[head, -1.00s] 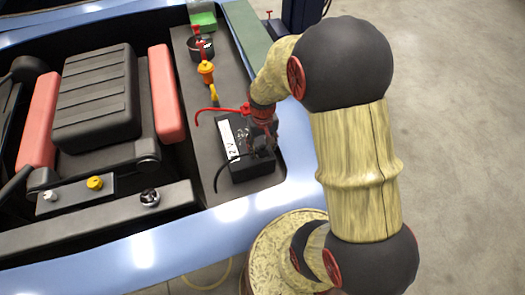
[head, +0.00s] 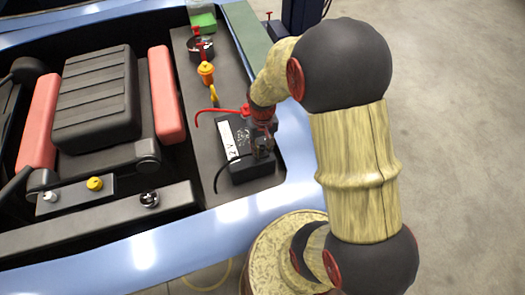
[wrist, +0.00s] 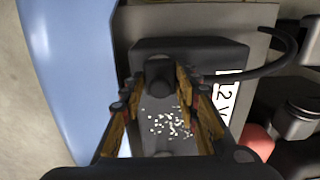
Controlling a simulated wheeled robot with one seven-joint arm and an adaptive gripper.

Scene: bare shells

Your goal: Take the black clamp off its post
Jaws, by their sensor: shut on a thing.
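The black clamp (wrist: 160,75) is a dark block at the end of a black cable, between my gripper's fingertips (wrist: 161,72) in the wrist view. My gripper (head: 262,142) is shut on it, above the near end of the black battery (head: 250,172). The battery also shows in the wrist view (wrist: 205,52). The post is hidden by the clamp and fingers, so I cannot tell whether the clamp still sits around it. The black cable (wrist: 278,62) curves away from the clamp; in the head view it bends toward the lower left (head: 217,180).
A red cable (head: 205,113) arcs beside the battery's far end. White specks (wrist: 168,122) lie between the fingers in the wrist view. A yellow-orange capped part (head: 206,72) and a dark pot (head: 201,48) stand farther back. Blue bodywork (head: 235,208) edges the bay.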

